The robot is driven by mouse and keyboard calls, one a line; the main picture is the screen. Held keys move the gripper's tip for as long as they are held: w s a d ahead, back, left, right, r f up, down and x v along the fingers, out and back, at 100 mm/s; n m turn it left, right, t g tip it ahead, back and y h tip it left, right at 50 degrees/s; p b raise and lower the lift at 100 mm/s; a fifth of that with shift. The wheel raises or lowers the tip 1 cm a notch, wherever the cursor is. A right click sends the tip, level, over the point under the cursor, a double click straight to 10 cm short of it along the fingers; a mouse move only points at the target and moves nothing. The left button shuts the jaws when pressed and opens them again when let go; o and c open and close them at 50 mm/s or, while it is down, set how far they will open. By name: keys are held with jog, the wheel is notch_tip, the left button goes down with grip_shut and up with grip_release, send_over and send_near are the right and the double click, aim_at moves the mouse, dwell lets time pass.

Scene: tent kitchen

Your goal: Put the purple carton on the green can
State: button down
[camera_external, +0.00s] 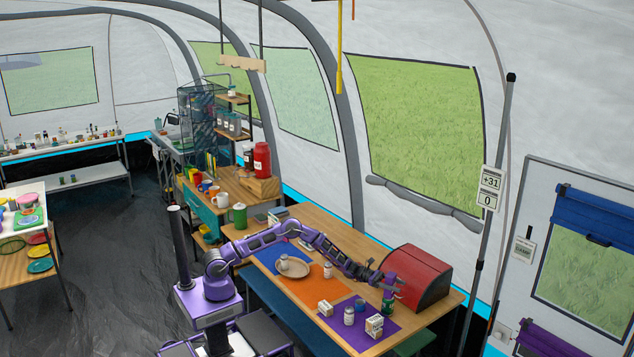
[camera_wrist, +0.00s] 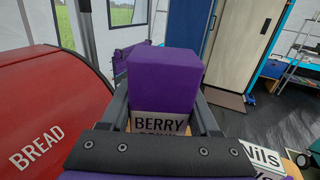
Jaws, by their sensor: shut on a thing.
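My gripper (camera_external: 386,279) is shut on the purple carton (camera_wrist: 164,82), which stands upright between the fingers with a "BERRY" label toward the wrist camera. The purple carton (camera_external: 391,277) also shows small in the outside view, above the table's right end. The green can (camera_external: 388,304) stands on the purple mat, just below the gripper and carton in that view. I cannot tell whether the carton touches the can. The can is hidden in the wrist view.
A red bread box (camera_external: 416,277) stands close beside the gripper. White-labelled boxes (camera_external: 374,327) and a white bottle (camera_external: 349,316) stand near the can on the purple mat (camera_external: 345,334).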

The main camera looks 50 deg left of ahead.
jog(key=shift+f, duration=0.2)
jog(key=shift+c, duration=0.6)
grip_release()
jog(key=shift+r, duration=0.1)
jog(key=shift+r, duration=0.2)
jog(key=p+v, duration=0.1)
jog(key=v, duration=1.1)
jog(key=shift+f, duration=0.1)
